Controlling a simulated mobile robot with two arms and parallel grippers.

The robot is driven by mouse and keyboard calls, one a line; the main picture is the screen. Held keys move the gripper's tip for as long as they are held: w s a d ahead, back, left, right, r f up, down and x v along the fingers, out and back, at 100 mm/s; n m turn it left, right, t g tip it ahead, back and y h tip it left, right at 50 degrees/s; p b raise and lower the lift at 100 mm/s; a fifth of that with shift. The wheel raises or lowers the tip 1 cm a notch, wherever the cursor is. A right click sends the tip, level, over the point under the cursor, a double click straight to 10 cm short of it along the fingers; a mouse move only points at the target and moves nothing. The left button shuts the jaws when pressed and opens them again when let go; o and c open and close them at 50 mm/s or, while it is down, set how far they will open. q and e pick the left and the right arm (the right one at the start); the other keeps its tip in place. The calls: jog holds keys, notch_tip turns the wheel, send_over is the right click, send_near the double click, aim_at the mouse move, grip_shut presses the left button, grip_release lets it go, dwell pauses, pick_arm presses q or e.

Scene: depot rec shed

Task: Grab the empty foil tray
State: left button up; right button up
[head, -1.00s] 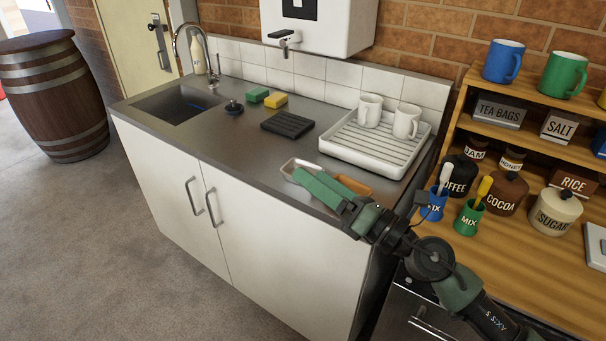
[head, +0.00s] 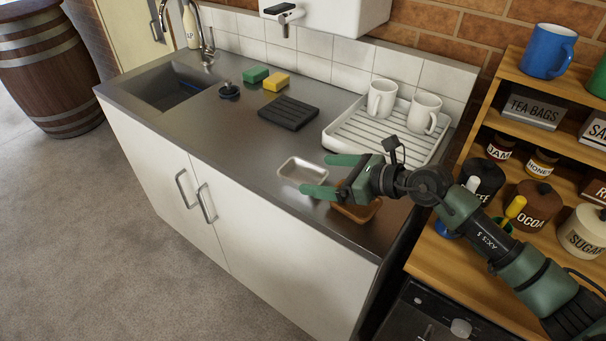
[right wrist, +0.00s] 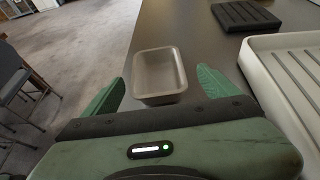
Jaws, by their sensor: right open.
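The empty foil tray (head: 303,171) is a small, shallow silver rectangle on the steel counter near its front edge. It also shows in the right wrist view (right wrist: 160,74), straight ahead between the fingertips. My right gripper (head: 332,175) is open, with its two green fingers spread on either side of the tray's near end. In the right wrist view the gripper (right wrist: 160,88) holds nothing. I cannot tell whether a finger touches the tray. My left gripper is not in view.
A brown wooden-looking block or dish (head: 357,211) sits under my right gripper. A white drying rack (head: 345,143) with two mugs stands behind. A black ridged mat (head: 289,112), sponges and a sink (head: 168,90) lie to the left. The shelf unit with jars is at right.

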aim_at(308, 175)
jog(key=x, duration=0.2)
jog(key=shift+a+f+p, duration=0.2)
jog(key=shift+a+p, duration=0.15)
jog(key=shift+a, duration=0.05)
jog(key=shift+x, duration=0.85)
jog(key=shift+d+f, duration=0.1)
jog(key=c, duration=1.2)
jog(key=shift+c, duration=1)
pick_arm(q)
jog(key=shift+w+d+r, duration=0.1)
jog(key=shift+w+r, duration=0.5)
pick_arm(e)
jog(key=shift+c, duration=0.2)
